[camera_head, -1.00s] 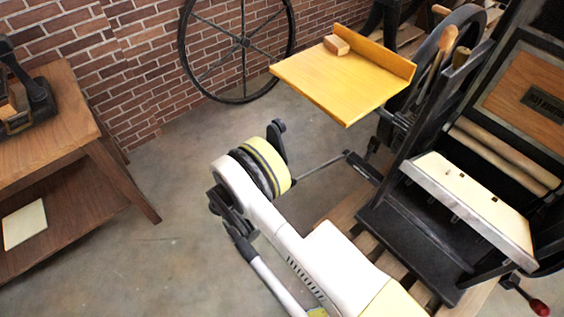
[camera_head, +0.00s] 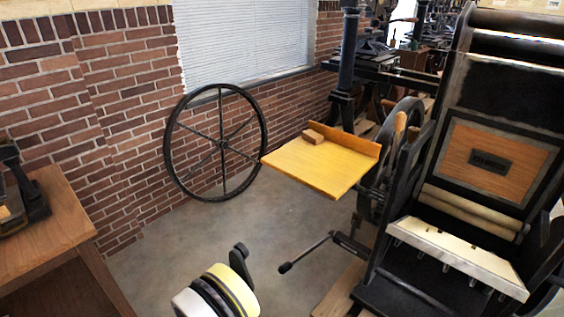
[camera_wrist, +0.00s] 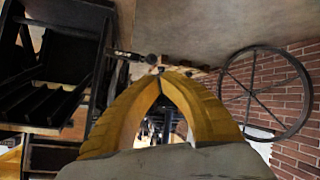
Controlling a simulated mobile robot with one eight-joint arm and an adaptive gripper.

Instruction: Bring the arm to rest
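My gripper (camera_wrist: 160,82) shows in the wrist view as two yellow fingers that arch together and meet at their tips. It is shut, with nothing visible between the fingers. In the head view only a rounded joint of my arm (camera_head: 216,296), white, black and yellow, shows at the bottom edge. The rest of the arm and the gripper are outside that view. I see no contact between the visible part of the arm and anything around it.
A black press (camera_head: 440,225) stands at right, its yellow side board (camera_head: 310,170) bearing a small wooden block (camera_head: 313,138). A rod (camera_head: 305,253) sticks out low. A spoked wheel (camera_head: 221,145) leans by the brick wall. A wooden table (camera_head: 40,225) is left; bare floor lies between.

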